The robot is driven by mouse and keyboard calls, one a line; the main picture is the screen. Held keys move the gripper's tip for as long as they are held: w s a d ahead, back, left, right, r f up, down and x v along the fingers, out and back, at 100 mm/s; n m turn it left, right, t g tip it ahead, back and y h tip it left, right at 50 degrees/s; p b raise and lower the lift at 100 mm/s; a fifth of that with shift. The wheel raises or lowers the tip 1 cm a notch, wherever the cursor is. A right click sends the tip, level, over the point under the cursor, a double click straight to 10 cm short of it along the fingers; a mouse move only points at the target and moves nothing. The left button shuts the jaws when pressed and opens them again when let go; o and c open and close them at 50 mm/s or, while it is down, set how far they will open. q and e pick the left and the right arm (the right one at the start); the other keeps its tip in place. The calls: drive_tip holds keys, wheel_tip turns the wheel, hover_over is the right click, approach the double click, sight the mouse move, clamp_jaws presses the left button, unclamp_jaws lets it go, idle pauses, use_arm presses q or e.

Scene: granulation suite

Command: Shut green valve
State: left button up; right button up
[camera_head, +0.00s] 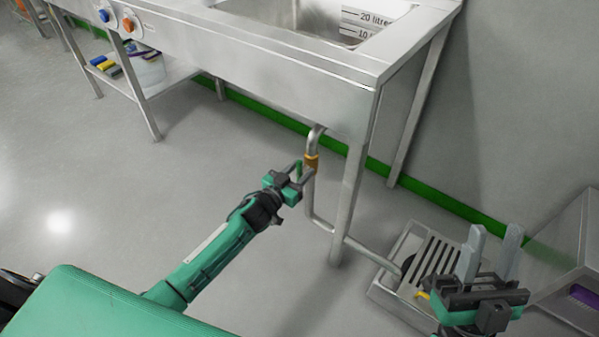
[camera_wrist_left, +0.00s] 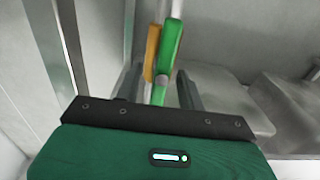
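The green valve handle (camera_head: 299,167) is on a pipe under the steel sink, beside an orange valve body (camera_head: 312,161). In the left wrist view the green handle (camera_wrist_left: 170,48) points upright, with the orange body (camera_wrist_left: 152,50) just left of it. My left gripper (camera_head: 301,176) is at the handle. In the left wrist view its two fingers (camera_wrist_left: 158,88) stand apart, with the lower part of the handle between them. I cannot tell whether either finger touches it. My right gripper (camera_head: 489,250) is open and empty at the lower right, above the floor drain.
The steel sink (camera_head: 265,62) hangs over the valve, with a table leg (camera_head: 354,190) just right of the pipe (camera_head: 322,222). A slotted drain tray (camera_head: 402,242) is on the floor at the right. A steel box (camera_head: 575,250) stands at the far right. Floor at left is clear.

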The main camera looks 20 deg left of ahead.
use_arm(q)
clamp_jaws()
